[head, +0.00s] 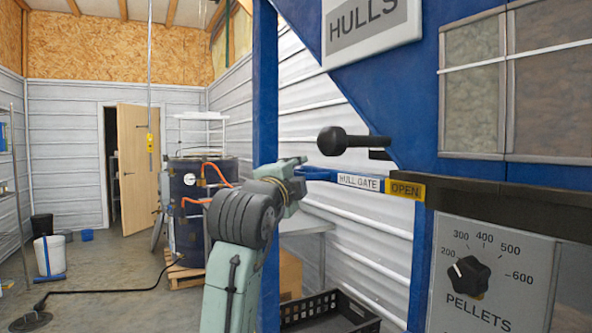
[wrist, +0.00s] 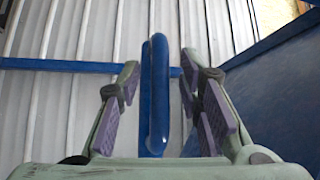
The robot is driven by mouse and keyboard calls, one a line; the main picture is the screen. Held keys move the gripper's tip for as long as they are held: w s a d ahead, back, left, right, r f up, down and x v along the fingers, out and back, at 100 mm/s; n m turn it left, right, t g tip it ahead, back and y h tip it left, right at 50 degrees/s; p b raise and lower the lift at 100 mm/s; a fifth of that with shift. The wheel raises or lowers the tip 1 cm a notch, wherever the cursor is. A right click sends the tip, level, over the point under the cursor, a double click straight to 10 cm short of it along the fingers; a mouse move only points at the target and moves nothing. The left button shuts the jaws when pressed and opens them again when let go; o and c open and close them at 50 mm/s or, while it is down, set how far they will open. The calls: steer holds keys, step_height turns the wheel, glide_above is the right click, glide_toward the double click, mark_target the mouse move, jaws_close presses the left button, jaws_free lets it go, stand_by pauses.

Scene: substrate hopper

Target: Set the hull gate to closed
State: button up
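The hull gate's black handle with a round knob (head: 333,141) sticks out to the left from under the blue hopper in the head view. Below it are a white HULL GATE label (head: 360,182) and a yellow OPEN sign (head: 405,191). My gripper (head: 297,170) is left of and below the knob, apart from it in the picture. In the wrist view my gripper (wrist: 160,75) is open, its purple-padded fingers spread. A blue upright bar with a rounded top (wrist: 154,95) shows between them; I cannot tell its depth. The black knob is not visible there.
A blue upright post (head: 265,70) stands close beside my arm. A PELLETS dial panel (head: 490,275) is at the lower right. A black crate (head: 325,312) sits below. A dark drum (head: 190,205) stands behind on a pallet. The floor at left is mostly open.

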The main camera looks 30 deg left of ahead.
steer(key=shift+c, duration=0.2)
jaws_close()
stand_by(0.7)
